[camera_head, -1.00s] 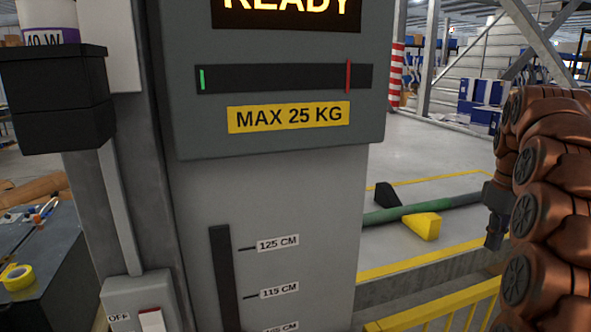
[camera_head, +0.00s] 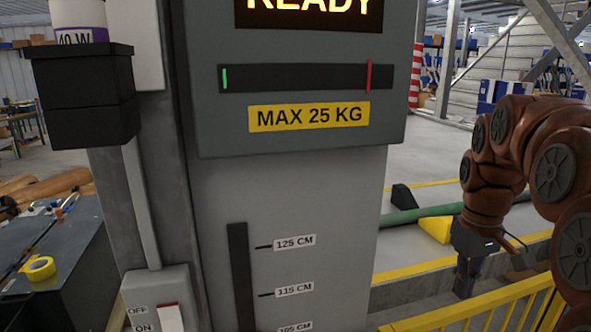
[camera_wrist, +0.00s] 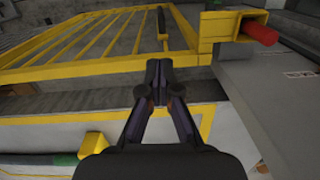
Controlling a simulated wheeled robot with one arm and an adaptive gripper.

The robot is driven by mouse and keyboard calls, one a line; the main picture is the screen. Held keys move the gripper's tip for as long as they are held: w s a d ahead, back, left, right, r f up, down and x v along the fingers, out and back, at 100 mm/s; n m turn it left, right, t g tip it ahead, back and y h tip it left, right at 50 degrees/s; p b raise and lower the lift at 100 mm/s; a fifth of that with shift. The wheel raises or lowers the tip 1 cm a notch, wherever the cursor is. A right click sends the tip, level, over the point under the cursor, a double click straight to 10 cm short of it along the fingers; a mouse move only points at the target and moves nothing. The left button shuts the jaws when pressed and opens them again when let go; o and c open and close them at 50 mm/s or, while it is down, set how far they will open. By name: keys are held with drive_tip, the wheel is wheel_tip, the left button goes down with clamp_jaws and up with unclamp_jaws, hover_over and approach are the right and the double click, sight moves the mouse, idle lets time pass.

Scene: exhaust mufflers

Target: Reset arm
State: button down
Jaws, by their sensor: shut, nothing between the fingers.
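My gripper (camera_wrist: 158,72) is shut and empty in the wrist view, its two dark fingers together, with the yellow railing beyond them. In the head view my gripper (camera_head: 466,280) hangs from the copper-coloured arm at the right. It points down, near the yellow railing, and its fingers are small there. No object is in its grasp.
A grey machine column (camera_head: 290,200) with a READY display fills the middle. A yellow railing (camera_head: 480,312) stands at lower right. A green hose (camera_head: 405,215) and a yellow block (camera_head: 435,229) lie on the floor behind. A dark bench (camera_head: 60,280) with yellow tape (camera_head: 40,268) is at left.

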drive_tip(key=s+a+f+m, duration=0.1)
drive_tip(key=s+a+f, duration=0.3)
drive_tip(key=s, duration=0.4)
drive_tip(key=s+a+f, duration=0.4)
drive_tip(key=s, duration=0.4)
drive_tip(key=s+a+f+m+g, duration=0.1)
drive_tip(key=s+a+f, duration=0.3)
drive_tip(key=s, duration=0.4)
drive_tip(key=shift+a+f+m, duration=0.3)
drive_tip(key=shift+f, duration=0.2)
